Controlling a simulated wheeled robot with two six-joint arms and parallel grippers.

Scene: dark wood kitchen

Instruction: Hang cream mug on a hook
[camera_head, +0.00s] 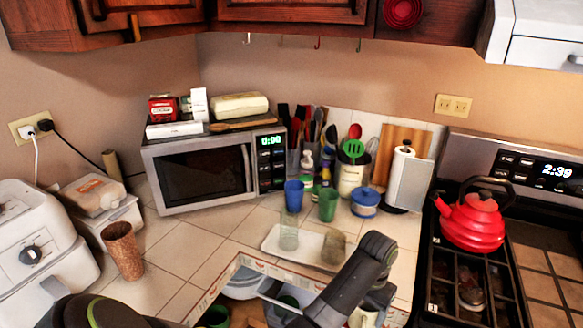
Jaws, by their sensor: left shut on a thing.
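My left gripper (377,295) is low in the picture, right of centre, beneath the bend of my dark arm. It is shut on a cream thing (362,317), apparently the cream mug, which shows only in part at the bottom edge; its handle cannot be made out. Under the upper cabinet hang several small hooks: a pale one (247,39), a red one (317,43) and a greenish one (359,45). The hooks I can see look empty. They are far above and behind my left gripper. My right gripper is not in view.
A microwave (200,172) stands at the back left, with boxes on it. A white tray (270,243) with glasses lies mid-counter, near blue (294,196) and green (328,205) cups. A red kettle (472,222) is on the stove. The wall below the hooks is clear.

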